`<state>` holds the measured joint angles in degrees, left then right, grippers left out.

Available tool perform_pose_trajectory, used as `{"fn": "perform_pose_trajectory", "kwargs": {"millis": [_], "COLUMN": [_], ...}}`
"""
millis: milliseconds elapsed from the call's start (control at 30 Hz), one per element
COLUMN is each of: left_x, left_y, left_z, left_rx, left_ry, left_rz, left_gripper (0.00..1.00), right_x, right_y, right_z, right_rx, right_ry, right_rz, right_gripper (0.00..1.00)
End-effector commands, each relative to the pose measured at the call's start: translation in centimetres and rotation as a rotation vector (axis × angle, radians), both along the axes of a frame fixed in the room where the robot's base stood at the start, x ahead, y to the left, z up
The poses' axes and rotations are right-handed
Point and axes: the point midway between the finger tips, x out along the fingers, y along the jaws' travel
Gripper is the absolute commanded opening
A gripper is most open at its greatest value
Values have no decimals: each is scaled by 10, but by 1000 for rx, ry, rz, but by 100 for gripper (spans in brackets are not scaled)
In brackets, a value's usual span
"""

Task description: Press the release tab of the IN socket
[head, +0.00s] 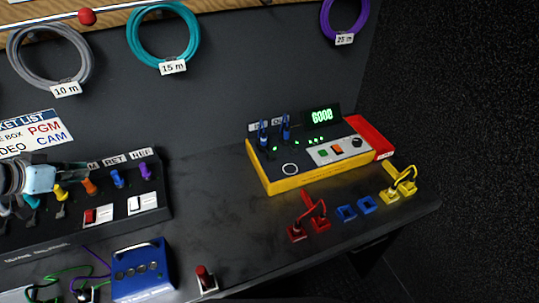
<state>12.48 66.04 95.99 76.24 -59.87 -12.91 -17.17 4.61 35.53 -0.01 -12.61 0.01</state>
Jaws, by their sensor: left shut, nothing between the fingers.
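A yellow and black device (315,156) with a lit green display stands at the back right of the desk. Two small labels at its rear left edge are hard to read; the left one may be IN. A blue plug (263,136) stands upright by the left label, and another blue plug (286,128) stands by the right one. No release tab can be made out at this size. My left gripper (82,166) is at the far left over a dark socket panel, well apart from the device. It is shut and empty. My right gripper is out of view.
The dark panel (152,203) carries coloured plugs and switches. A blue box (143,272) and a red-topped button (205,278) are at the front. Red (309,217), blue (356,209) and yellow (398,187) connectors lie before the device. The desk between panel and device is clear.

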Motion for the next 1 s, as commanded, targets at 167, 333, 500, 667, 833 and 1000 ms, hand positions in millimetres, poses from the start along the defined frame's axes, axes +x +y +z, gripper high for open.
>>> {"fn": "perform_pose_trajectory", "kwargs": {"millis": [167, 333, 500, 667, 833, 1000], "left_x": [0, 0, 0, 0, 0, 0], "left_y": [0, 0, 0, 0, 0, 0], "left_z": [0, 0, 0, 0, 0, 0], "left_rx": [0, 0, 0, 0, 0, 0], "left_ry": [0, 0, 0, 0, 0, 0], "left_rz": [0, 0, 0, 0, 0, 0], "left_gripper": [0, 0, 0, 0, 0, 0], "right_x": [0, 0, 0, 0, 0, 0], "right_y": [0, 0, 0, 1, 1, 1], "right_z": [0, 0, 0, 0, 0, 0], "right_rx": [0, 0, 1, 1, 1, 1], "right_ry": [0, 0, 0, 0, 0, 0], "right_rz": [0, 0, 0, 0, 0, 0], "right_gripper": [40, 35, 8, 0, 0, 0]}}
